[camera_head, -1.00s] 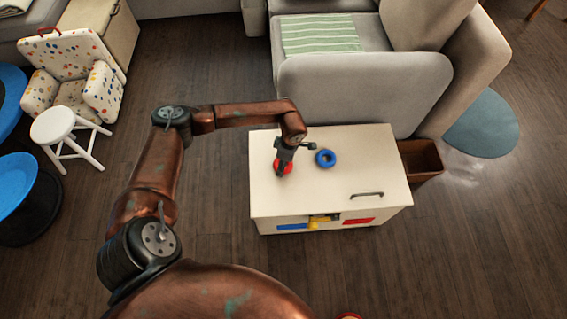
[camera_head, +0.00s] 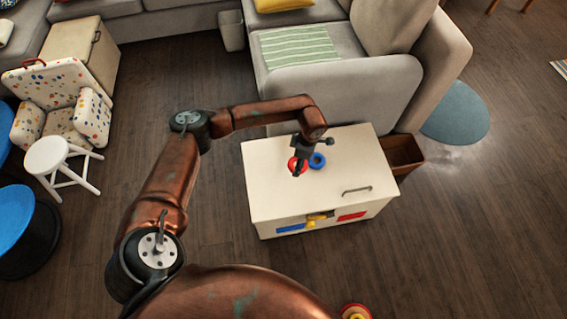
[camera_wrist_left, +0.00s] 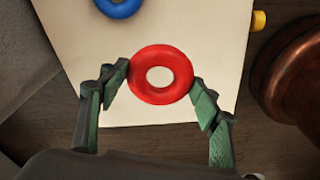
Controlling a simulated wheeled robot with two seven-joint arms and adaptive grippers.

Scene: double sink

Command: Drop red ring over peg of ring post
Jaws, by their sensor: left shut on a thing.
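The red ring (camera_wrist_left: 178,93) is held between the two fingertips of my left gripper (camera_wrist_left: 160,74), at its outer sides. In the head view my left gripper (camera_head: 299,168) and the red ring (camera_head: 292,163) are over the left part of the white chest top. The fingers partly hide the ring there. The ring looks larger than the blue ring in the wrist view, but its height above the top is hard to tell. A round red and yellow thing (camera_head: 355,311), cut off at the bottom edge, may be part of the ring post; I cannot tell. My right gripper is not in view.
The blue ring (camera_head: 317,160) lies on the white chest (camera_head: 345,178), just right of the red ring. A brown bin (camera_head: 402,155) and a grey sofa (camera_head: 345,92) stand behind. A white stool (camera_head: 47,156) is at left.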

